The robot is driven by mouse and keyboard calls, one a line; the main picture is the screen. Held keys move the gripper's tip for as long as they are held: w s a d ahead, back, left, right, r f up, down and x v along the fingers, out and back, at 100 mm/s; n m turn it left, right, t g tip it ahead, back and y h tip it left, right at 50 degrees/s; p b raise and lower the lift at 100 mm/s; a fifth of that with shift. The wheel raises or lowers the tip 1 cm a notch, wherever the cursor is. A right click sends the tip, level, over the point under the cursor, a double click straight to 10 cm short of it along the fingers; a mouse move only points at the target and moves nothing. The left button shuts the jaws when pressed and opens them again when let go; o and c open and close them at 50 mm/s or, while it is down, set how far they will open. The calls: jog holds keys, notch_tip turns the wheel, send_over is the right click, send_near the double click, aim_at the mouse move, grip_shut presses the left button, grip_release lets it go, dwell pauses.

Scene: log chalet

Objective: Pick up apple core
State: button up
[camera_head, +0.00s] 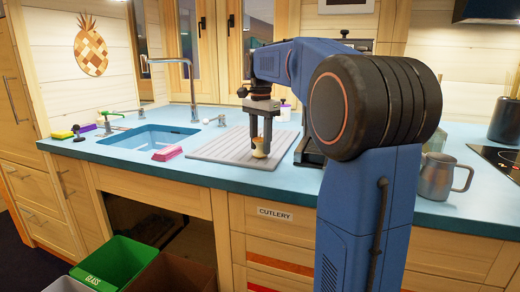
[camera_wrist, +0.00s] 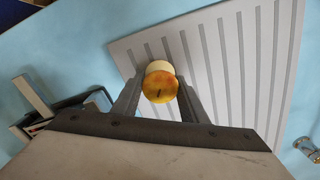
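The apple core (camera_head: 260,148) is upright, pale in the middle with a yellow-orange end, at the grey ribbed mat (camera_head: 225,147) on the blue counter. My gripper (camera_head: 260,142) points straight down over it, with one finger on each side. In the wrist view, the core's yellow-red top (camera_wrist: 160,86) with its dark stem mark sits between the fingertips of my gripper (camera_wrist: 160,92). Both fingers appear to touch its sides, so the gripper looks shut on it. I cannot tell whether its base still rests on the mat.
A blue sink (camera_head: 150,137) with a tall tap is left of the mat, with a pink item (camera_head: 167,153) by its front edge. A metal jug (camera_head: 440,176) stands at the right near the hob. Green (camera_head: 113,262) and brown bins (camera_head: 175,272) stand below the counter.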

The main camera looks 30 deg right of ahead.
jog(key=shift+c, duration=0.7)
jog(key=shift+r, duration=0.1)
